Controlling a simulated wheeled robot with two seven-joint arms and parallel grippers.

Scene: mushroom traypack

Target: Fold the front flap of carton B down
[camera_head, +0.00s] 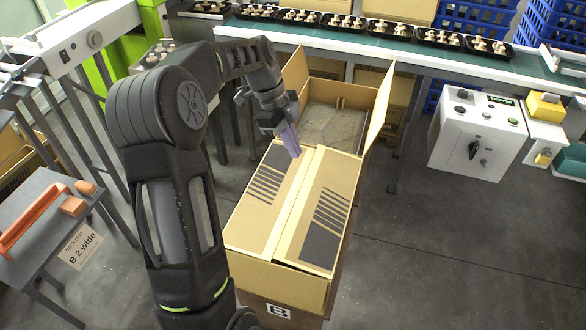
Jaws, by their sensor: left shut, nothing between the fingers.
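Carton B (320,238) stands in the middle foreground, with a white "B" label (278,311) low at its near side. Two tan top panels with dark printed stripes lie nearly flat across it, with a narrow seam between them. A tan panel (270,281) runs along the near edge; I cannot tell whether it is a flap or the wall. My left gripper (293,147) is shut and empty, pointing down at the far end of the striped panels. I cannot tell whether its tips touch the cardboard. My right gripper is out of view.
Directly behind, an open box section (335,122) has upright flaps at left and right (381,108). A conveyor (350,36) carries several mushroom trays. A control box (476,136) stands right. A small table (42,238) holds orange items at left. The floor at right is clear.

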